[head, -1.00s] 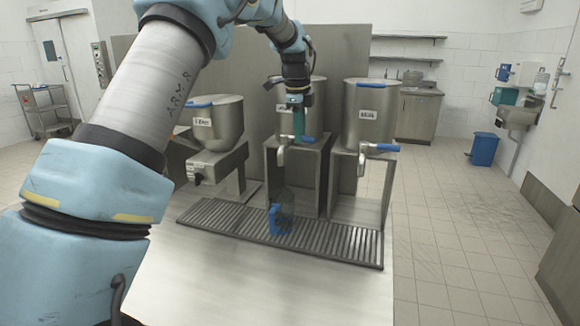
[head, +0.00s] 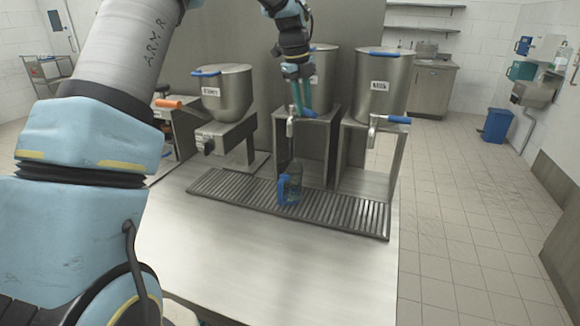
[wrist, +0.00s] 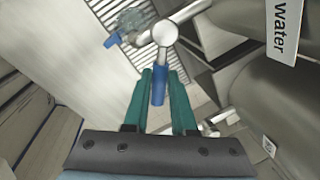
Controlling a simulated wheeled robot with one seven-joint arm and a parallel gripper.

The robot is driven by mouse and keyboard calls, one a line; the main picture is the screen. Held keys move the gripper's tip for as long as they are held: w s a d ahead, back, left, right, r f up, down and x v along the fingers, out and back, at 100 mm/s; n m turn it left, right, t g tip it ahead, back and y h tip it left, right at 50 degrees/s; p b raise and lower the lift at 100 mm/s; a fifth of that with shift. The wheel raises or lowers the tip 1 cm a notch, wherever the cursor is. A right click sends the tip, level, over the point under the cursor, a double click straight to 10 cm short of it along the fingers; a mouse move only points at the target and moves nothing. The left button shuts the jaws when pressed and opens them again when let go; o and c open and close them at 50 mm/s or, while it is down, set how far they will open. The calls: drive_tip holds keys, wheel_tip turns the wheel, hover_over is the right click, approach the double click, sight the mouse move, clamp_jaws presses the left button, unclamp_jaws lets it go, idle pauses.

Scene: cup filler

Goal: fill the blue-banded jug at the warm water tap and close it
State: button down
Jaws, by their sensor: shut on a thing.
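The clear jug with blue on its side (head: 294,186) stands upright on the drip grate, below the spout of the middle tap (head: 290,128). In the wrist view the jug (wrist: 131,19) shows partly behind that tap, its blue part (wrist: 114,40) to the left. I cannot tell whether water runs or how full the jug is. My gripper (head: 301,108) is at the middle tap, its green fingers (wrist: 159,80) shut on the blue tap handle (wrist: 159,92). The tank beside it carries a label (wrist: 284,28) ending in "water"; its first word is out of view.
The grate (head: 230,197) runs along the steel counter (head: 250,270), whose front is clear. Another tank (head: 222,95) stands left and one (head: 383,85) right, with its own blue-handled tap (head: 390,119). An orange handle (head: 168,103) shows behind, at left. A blue bin (head: 497,126) stands far right.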

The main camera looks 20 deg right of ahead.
drive_tip(key=shift+a+m+g+p, duration=0.15)
drive_tip(key=shift+a+m+p, duration=0.15)
drive_tip(key=shift+m, duration=0.5)
drive_tip(key=shift+a+m+g+p, duration=0.2)
drive_tip(key=shift+a+m, duration=0.2)
drive_tip(key=shift+m, duration=0.4)
idle(6.4)
